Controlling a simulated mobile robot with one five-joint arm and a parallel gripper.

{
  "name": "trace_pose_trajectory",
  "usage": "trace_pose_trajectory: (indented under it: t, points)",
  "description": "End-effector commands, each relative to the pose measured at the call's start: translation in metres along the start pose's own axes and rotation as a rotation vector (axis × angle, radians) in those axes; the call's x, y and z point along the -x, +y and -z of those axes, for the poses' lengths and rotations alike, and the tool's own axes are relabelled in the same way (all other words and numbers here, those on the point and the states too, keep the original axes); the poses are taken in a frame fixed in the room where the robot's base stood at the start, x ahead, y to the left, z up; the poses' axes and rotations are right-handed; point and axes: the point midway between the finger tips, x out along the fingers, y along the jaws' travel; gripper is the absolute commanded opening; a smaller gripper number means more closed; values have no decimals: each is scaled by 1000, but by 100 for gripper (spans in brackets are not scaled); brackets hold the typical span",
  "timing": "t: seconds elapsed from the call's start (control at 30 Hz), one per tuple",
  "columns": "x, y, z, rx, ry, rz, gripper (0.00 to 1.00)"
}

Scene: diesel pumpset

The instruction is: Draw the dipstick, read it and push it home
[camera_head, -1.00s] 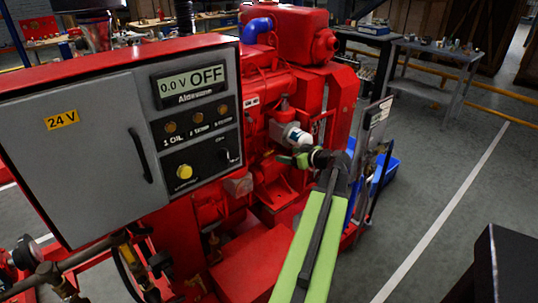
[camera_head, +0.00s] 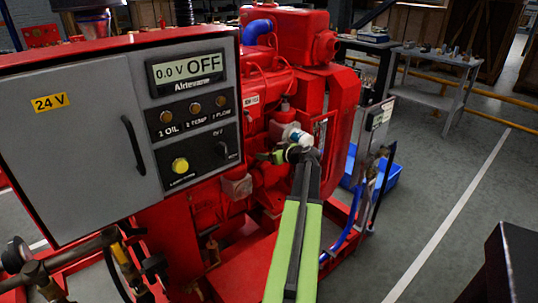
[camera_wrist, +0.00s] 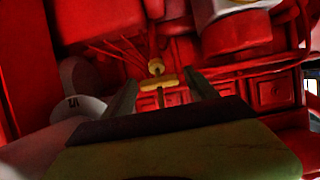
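The dipstick shows in the wrist view as a yellow T-shaped handle (camera_wrist: 146,86) with a round knob above its crossbar, against the red engine. My gripper (camera_wrist: 162,82) is open, with its two dark fingers spread to the left and right of the handle. The handle appears between or just beyond the fingertips, and I see no finger touching it. The dipstick cannot be made out there.
The grey control panel (camera_head: 80,150) reads "0.0 V OFF" and stands left of my arm. Pipes and valves (camera_head: 110,255) are at the lower left.

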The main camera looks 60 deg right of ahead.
Motion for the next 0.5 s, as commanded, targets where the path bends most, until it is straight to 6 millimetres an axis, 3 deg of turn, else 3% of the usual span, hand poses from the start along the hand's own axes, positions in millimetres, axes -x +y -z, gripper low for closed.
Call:
trace_pose_trajectory:
  t: [0.07, 0.5]
  points:
    - [0, 0, 0, 0, 0, 0, 55]
    - [1, 1, 0, 0, 0, 0, 0]
